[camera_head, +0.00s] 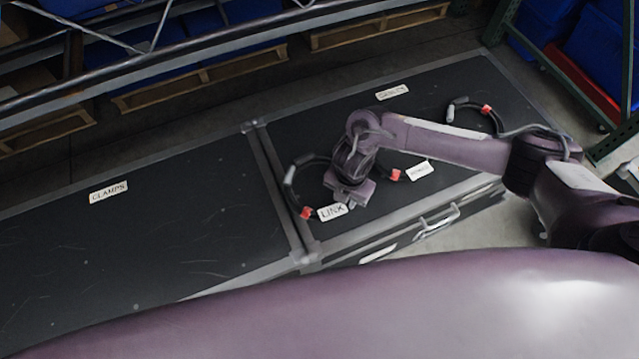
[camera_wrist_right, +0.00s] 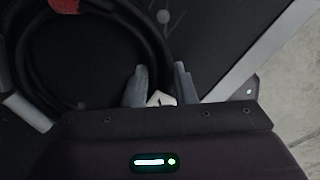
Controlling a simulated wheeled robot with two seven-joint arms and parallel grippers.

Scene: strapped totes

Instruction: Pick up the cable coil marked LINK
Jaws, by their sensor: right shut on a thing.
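The cable coil marked LINK (camera_head: 287,190) is a black loop with a grey connector and a red clip, lying on the dark case lid. Its white label (camera_head: 331,211) lies beside the red clip. My right gripper (camera_head: 349,203) is down at the right side of this loop and hides part of it. In the right wrist view, the black loop (camera_wrist_right: 165,45) runs down to the gripper fingers (camera_wrist_right: 160,92). They are shut on the cable, with a small white piece between them. My left gripper is not in view.
A second coil's red clip (camera_head: 396,175) and white label (camera_head: 419,170) lie close right of the gripper; my arm covers much of it. A third coil (camera_head: 459,103) lies at the far right. The left case (camera_head: 150,240), labelled CLAMPS, is clear on top.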

